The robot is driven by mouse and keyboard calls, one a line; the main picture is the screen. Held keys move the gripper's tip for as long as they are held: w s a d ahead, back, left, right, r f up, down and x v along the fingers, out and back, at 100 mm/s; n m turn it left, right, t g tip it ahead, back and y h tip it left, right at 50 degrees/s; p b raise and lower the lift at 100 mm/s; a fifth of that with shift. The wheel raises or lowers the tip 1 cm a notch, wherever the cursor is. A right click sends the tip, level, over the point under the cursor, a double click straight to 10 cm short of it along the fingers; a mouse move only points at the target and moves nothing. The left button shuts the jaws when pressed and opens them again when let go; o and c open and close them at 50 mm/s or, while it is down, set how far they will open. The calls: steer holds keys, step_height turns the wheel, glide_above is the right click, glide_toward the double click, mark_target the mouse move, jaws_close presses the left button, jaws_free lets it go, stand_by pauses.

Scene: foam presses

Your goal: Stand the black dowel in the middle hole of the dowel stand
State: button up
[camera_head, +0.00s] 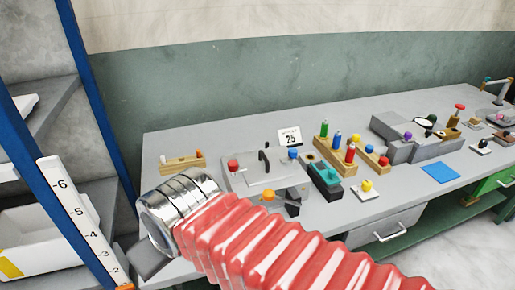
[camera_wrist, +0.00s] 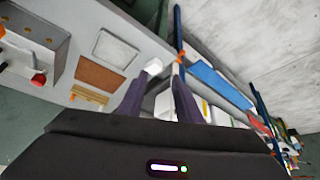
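My gripper (camera_wrist: 158,84) is open in the wrist view, its two dark fingers apart with nothing held between them. In the head view, the dark end of my gripper (camera_head: 150,259) is low at the left, by the bench's left end, and its fingers are not clear. A wooden block with green, blue and red pegs (camera_head: 334,159) stands mid-bench, far to the right of my gripper. A smaller wooden block (camera_head: 181,163) lies at the back left. I cannot tell which is the dowel stand. A thin black upright piece (camera_head: 265,159) shows on the grey fixture; I cannot tell if it is the dowel.
The grey fixture (camera_head: 238,181) with red, blue and orange knobs is behind my arm. A teal block (camera_head: 325,178) and a yellow-knobbed piece (camera_head: 366,188) sit to its right. Shelving with a blue post (camera_head: 92,90) stands at the left. A blue mat (camera_head: 440,172) lies at the right.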

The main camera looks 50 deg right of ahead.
steer(key=shift+o, duration=0.6)
steer(key=w+d+r+m+t+h, duration=0.2)
steer(key=w+d+m, duration=0.2)
steer(key=w+d, duration=1.5)
steer(key=m+g+h, duration=0.1)
steer(key=m+h, duration=0.3)
glide_toward(267, 143)
steer(key=v, duration=0.3)
steer(key=shift+d, duration=0.1)
steer(key=shift+x, duration=4.25)
